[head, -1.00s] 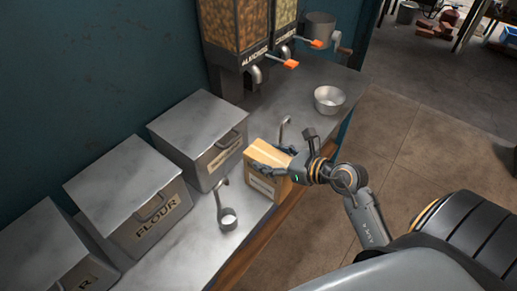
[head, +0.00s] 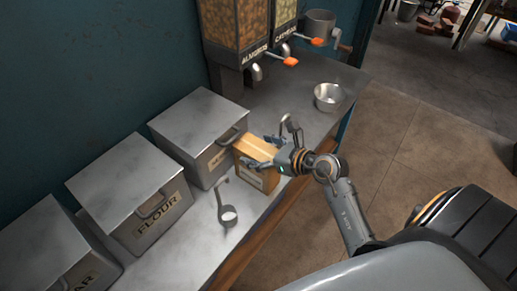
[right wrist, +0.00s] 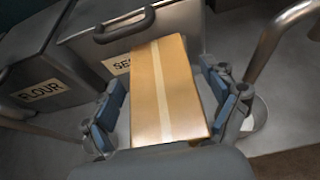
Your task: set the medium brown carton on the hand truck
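The brown carton (head: 255,178), with a pale tape strip on top and a light label, stands on the metal counter against or close to the front of a lidded bin. It also shows in the right wrist view (right wrist: 168,95). My right gripper (head: 262,151) is at the carton, its fingers on either side of it. In the right wrist view the fingers (right wrist: 165,100) are spread, with apparent gaps between the pads and the carton. My left gripper and the hand truck are not in view.
Lidded metal bins, one marked FLOUR (head: 132,190), line the wall. A metal bowl (head: 328,97) and grain dispensers (head: 235,35) stand farther back. Open floor (head: 400,150) lies right of the counter.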

